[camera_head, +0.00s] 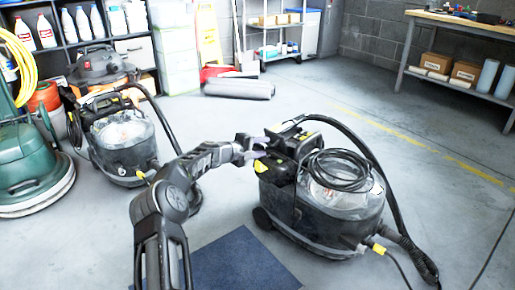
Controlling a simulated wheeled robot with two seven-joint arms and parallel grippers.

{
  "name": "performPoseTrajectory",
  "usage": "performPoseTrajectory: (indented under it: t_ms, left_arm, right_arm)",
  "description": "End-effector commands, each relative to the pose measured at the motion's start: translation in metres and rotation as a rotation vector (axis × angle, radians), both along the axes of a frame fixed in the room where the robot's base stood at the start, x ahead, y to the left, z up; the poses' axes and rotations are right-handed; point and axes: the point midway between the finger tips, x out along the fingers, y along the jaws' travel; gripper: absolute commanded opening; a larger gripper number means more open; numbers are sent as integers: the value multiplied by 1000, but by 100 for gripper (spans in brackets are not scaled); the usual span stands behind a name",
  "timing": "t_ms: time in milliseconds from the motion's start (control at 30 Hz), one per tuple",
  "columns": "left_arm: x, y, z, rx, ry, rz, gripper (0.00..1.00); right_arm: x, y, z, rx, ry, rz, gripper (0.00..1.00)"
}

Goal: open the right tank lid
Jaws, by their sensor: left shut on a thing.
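The right cleaning machine (285,225) stands upright on the floor, with a grey-black body. Its clear tank lid (335,178) is on top, partly covered by a coiled black hose, and looks closed. My left gripper (266,146) is at the machine's upper left side, beside the black handle housing (300,145). It is shut on a part of the machine there; the fingers and dark parts overlap, so I cannot tell exactly which part. A yellow tab (260,167) shows just below the gripper. My right gripper is not in view.
A similar machine (122,145) stands at the left, near a green floor scrubber (30,165). A dark blue mat (240,262) lies in front. A workbench (460,28) is at the back right. The hose (395,195) runs down the right machine's side. Floor to the right is mostly clear.

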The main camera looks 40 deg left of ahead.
Motion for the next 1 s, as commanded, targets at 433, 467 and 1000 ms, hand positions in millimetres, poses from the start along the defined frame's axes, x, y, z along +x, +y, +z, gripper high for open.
performPoseTrajectory:
  t_ms: [433, 467, 1000]
  left_arm:
    - [-56, 10, 19, 1, 5, 4, 32]
    - [-60, 11, 21, 1, 4, 3, 32]
    - [-73, 10, 25, 1, 1, 0, 32]
  right_arm:
    - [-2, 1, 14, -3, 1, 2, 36]
    - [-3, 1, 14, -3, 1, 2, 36]
    - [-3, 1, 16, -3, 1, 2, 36]
